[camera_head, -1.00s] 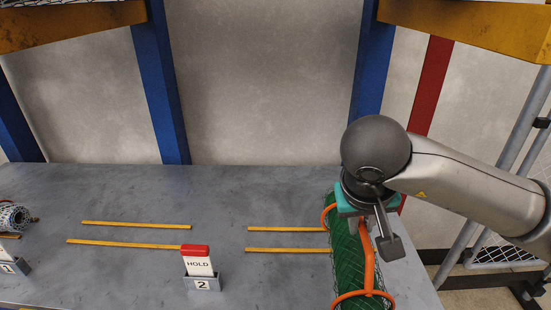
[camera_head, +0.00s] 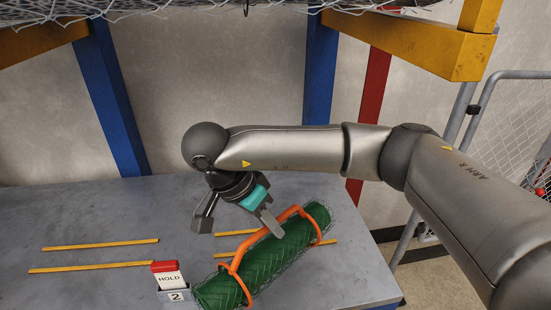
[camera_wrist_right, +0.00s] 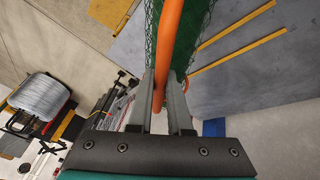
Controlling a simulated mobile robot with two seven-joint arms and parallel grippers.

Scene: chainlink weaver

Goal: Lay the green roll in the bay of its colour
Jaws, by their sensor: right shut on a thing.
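The green roll (camera_head: 262,262) is a mesh-wrapped cylinder with an orange carrying handle (camera_head: 240,253) looped around it. It lies slantwise across the right-hand pair of yellow strips (camera_head: 236,233) on the grey table. My right gripper (camera_head: 268,222) is shut on the orange handle; the right wrist view shows the handle between its fingers (camera_wrist_right: 168,100). I cannot tell whether the roll touches the table. Its near end is beside a red-topped HOLD card (camera_head: 168,275) in a holder marked 2. No bay's colour shows. My left gripper is out of view.
Another pair of yellow strips (camera_head: 95,255) lies on clear table (camera_head: 60,215) at the left. Blue posts (camera_head: 115,100) and a yellow beam (camera_head: 420,40) frame the back. A reel of wire (camera_wrist_right: 38,100) stands off the table in the right wrist view.

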